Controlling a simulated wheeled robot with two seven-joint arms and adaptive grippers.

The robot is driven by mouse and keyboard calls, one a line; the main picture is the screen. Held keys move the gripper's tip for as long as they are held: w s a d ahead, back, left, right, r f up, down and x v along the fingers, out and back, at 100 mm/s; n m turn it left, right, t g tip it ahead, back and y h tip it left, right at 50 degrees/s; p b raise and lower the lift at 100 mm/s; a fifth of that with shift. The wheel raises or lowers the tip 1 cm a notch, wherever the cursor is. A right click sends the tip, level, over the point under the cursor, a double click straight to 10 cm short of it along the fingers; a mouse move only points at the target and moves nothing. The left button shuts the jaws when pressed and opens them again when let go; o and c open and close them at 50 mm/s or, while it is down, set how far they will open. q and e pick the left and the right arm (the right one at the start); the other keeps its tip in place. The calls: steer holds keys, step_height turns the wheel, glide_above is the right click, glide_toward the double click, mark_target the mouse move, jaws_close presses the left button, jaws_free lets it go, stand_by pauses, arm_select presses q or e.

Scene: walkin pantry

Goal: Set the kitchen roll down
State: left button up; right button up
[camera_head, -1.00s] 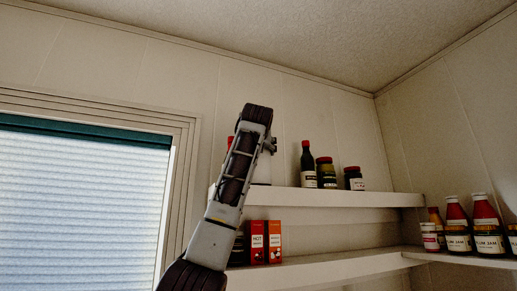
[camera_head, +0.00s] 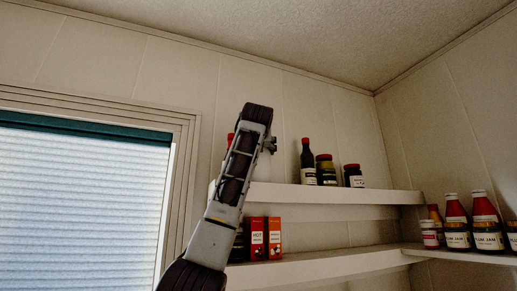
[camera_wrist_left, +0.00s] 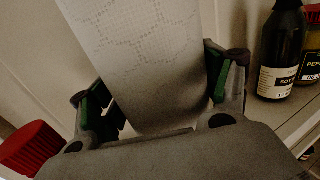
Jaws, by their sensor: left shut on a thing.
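The kitchen roll (camera_wrist_left: 150,50) is a white cylinder with a faint dotted pattern, in the middle of the left wrist view. My left gripper (camera_wrist_left: 158,88) is shut on it, one green-padded finger on each side. The roll's far end runs out of the picture. From these views I cannot tell whether the roll touches the shelf. My right gripper is not in view.
A dark soy bottle (camera_wrist_left: 279,55) and a pepper jar (camera_wrist_left: 312,62) stand right of the roll. A red cap (camera_wrist_left: 28,148) is at the left. Red boxes (camera_head: 265,238) and plum jam jars (camera_head: 486,230) stand on the lower shelf. Some upper shelf shows free right of my arm.

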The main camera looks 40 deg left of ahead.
arm_select(q)
steer(key=shift+f, duration=0.1)
steer(key=o, duration=1.2)
steer(key=shift+o, duration=0.2)
step_height(320, 180, up, 6)
steer(key=shift+p, duration=0.4)
